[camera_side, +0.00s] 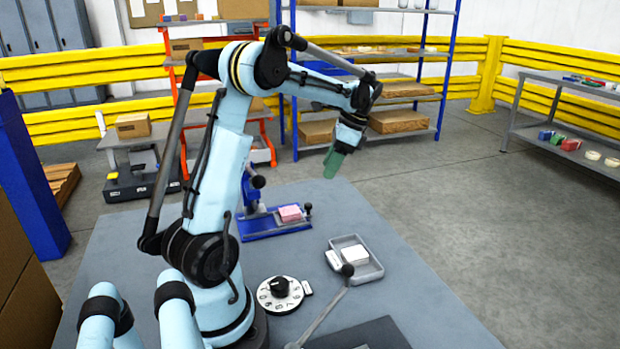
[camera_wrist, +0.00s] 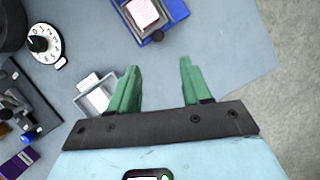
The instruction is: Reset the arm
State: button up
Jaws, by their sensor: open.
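My gripper (camera_side: 334,163) hangs in the air above the far part of the grey table (camera_side: 390,270) at the end of my light blue arm. In the wrist view its two green fingers (camera_wrist: 158,88) stand wide apart with nothing between them. Below it, a blue fixture (camera_side: 262,222) with a pink block (camera_side: 290,213) sits on the table; it also shows at the top of the wrist view (camera_wrist: 150,36). A grey tray (camera_side: 372,272) holding a white block (camera_side: 354,254) lies to the right. The gripper touches none of these.
A white numbered dial with a black knob (camera_side: 280,288) and a lever with a round black knob (camera_side: 347,270) stand near the front. Yellow rails (camera_side: 80,70), shelves (camera_side: 400,55) and a side rack (camera_side: 565,150) surround the table. The table's right part is clear.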

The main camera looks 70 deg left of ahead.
jog(key=shift+w+d+r, duration=0.1)
jog(key=shift+w+r, duration=0.1)
jog(key=shift+r, duration=0.25)
jog(key=s+d+n+t+h, duration=0.1)
jog(key=d+t, duration=0.4)
jog(key=d, duration=0.9)
jog(key=s+d+n+t, duration=0.1)
jog(key=d+n+t, duration=0.2)
jog(key=d, duration=1.1)
jog(key=t, duration=0.3)
jog(key=shift+s+f+n+h, duration=0.2)
jog(key=shift+s+n+h, duration=0.1)
jog(key=shift+s+h, duration=0.1)
jog(key=shift+w+a, duration=0.1)
